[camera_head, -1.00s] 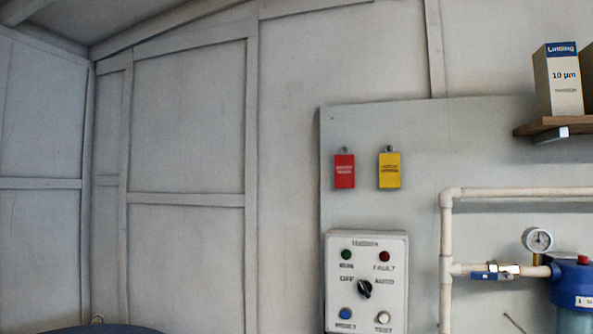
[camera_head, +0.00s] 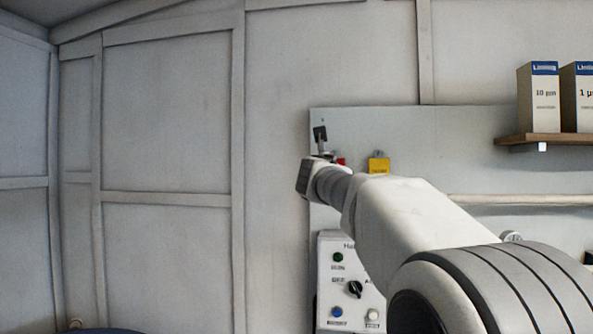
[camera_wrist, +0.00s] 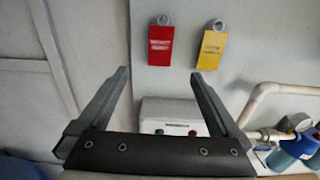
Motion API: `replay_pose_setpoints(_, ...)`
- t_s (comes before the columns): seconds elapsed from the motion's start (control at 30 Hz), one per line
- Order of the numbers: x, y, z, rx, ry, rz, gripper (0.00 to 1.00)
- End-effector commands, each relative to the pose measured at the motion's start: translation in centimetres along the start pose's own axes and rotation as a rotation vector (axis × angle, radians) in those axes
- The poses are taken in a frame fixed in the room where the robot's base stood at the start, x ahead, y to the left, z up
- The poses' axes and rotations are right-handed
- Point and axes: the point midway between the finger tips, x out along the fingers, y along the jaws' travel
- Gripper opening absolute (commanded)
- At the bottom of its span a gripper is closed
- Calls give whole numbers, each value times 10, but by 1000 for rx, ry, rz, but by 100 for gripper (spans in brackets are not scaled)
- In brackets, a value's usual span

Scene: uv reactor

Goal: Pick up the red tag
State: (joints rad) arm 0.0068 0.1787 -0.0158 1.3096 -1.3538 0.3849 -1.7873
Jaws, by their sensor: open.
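The red tag (camera_wrist: 161,45) hangs on a hook on the grey wall panel, in the upper middle of the wrist view. In the head view only a sliver of the red tag (camera_head: 341,161) shows behind my arm. My gripper (camera_wrist: 160,78) is open and empty. In the wrist view its two fingers point toward the panel, and the red tag appears beyond and between them, with no contact visible. In the head view my gripper (camera_head: 320,135) is in front of the panel by the red tag; its fingers are hard to make out.
A yellow tag (camera_wrist: 212,50) hangs just right of the red one. A control box (camera_head: 331,270) with buttons and a knob is mounted below. White pipes (camera_head: 520,201) run at the right. A shelf (camera_head: 545,138) with boxes is at upper right. The wall at left is bare.

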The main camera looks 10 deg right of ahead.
Motion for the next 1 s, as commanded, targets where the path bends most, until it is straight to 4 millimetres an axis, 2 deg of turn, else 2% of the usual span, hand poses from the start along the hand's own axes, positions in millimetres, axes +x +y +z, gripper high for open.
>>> replay_pose_setpoints(0.17, 20, 1, 2, -20, -3, 1, 100)
replay_pose_setpoints(0.7, 105, 0, 4, -13, -2, 0, 100)
replay_pose_setpoints(1.0, 124, 0, 1, -13, -3, 1, 100)
